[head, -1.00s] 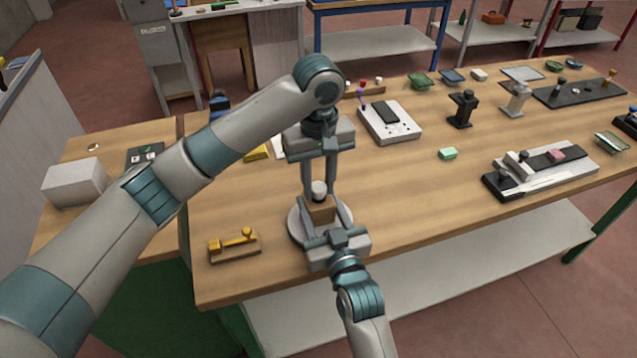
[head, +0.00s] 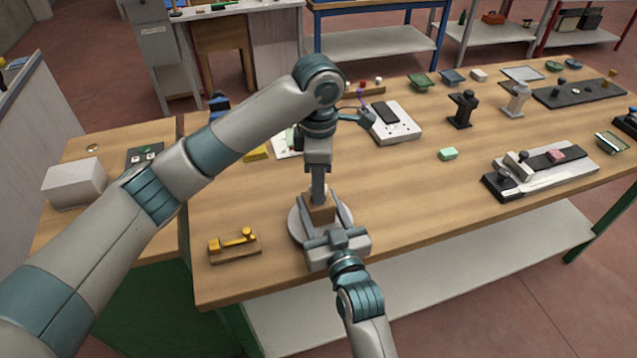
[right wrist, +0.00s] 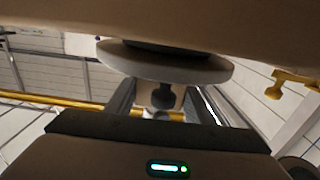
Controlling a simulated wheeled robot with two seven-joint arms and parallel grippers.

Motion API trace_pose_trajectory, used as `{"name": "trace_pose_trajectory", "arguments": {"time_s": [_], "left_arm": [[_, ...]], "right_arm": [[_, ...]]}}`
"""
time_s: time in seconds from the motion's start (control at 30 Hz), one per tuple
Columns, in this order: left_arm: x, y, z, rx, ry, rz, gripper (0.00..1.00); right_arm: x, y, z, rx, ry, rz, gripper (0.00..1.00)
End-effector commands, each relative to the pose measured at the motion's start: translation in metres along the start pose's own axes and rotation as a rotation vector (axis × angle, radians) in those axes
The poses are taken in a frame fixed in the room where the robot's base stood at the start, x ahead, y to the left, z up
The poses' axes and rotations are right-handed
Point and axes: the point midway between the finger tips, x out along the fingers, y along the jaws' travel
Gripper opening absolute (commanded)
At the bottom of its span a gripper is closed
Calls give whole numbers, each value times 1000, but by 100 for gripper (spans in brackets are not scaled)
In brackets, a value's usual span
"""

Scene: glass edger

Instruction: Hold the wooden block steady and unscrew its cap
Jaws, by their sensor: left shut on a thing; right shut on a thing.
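The wooden block (head: 320,213) sits on a round pale disc (head: 296,228) near the table's front edge. My right gripper (head: 323,219) reaches in from the front and is shut on the block, one finger on each side. The right wrist view, which looks upside down, shows the block (right wrist: 178,98) between its fingers under the disc (right wrist: 165,66). My left gripper (head: 318,194) points straight down above the block, shut on the cap. Its fingers line up one behind the other and hide the cap in the head view.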

Motion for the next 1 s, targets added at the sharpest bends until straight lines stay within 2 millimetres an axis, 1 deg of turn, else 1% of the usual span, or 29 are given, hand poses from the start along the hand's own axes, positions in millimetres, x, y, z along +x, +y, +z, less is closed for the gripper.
{"name": "trace_pose_trajectory", "arguments": {"time_s": [0.17, 0.2, 0.23, 0.27, 0.53, 0.63, 1.0], "left_arm": [[0, 1, 0, 0, 0, 3, 1], [0, 1, 0, 1, 0, 2, 35], [0, 1, 0, 1, 0, 2, 42], [0, 1, 0, 1, 0, 2, 47], [0, 0, 0, 3, 0, 1, 47], [-3, 1, 0, 4, 0, 2, 47], [-40, 1, 0, 5, 1, 3, 47]], "right_arm": [[0, 0, 0, 0, -1, -1, 0], [0, 0, 0, 0, -1, -1, 0], [0, 0, 0, 0, -1, -1, 0], [0, 0, 0, 0, -1, -1, 0], [0, 0, 0, 0, -1, 0, 0], [0, 0, 0, 0, -1, 0, 0], [0, 0, 0, 0, -1, 0, 0]]}}
